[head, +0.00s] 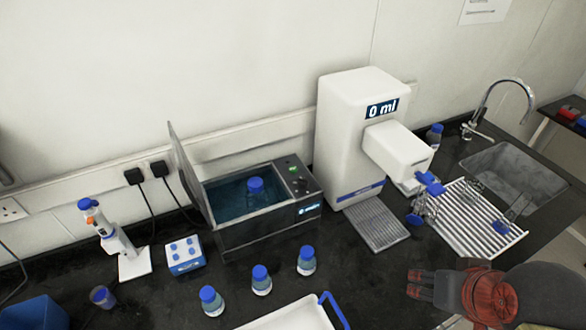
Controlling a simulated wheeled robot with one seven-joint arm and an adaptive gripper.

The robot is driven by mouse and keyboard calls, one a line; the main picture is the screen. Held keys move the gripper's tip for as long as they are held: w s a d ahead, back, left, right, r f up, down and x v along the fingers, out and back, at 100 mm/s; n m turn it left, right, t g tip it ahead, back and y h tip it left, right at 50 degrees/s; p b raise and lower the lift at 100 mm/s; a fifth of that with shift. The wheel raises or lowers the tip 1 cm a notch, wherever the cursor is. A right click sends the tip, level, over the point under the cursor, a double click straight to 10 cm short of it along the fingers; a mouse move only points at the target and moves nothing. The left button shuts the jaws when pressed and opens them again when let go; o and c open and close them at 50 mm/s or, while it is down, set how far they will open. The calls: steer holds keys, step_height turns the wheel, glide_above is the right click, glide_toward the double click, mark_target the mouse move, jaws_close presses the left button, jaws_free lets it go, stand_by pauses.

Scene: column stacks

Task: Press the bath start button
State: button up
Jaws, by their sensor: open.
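The water bath (262,232) is a dark box on the black bench with its lid (187,178) raised at the left. A blue-capped bottle (256,193) stands in the blue water inside. The bath's right top panel has a small green spot (292,168) and dark round controls (300,187); which one is the start button I cannot tell. My gripper (411,284) is at the lower right over the bench, pointing left. It is open and empty, well apart from the bath and to its right.
A white dispenser (343,140) reading "0 ml" stands right of the bath, with a drip tray (376,224). A ribbed draining rack (470,225) and a sink (515,175) lie further right. Several blue-capped bottles (261,280) and a white tray (295,316) stand in front of the bath.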

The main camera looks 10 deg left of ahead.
steer(key=shift+c, duration=1.1)
steer(key=c, duration=0.7)
jaws_close()
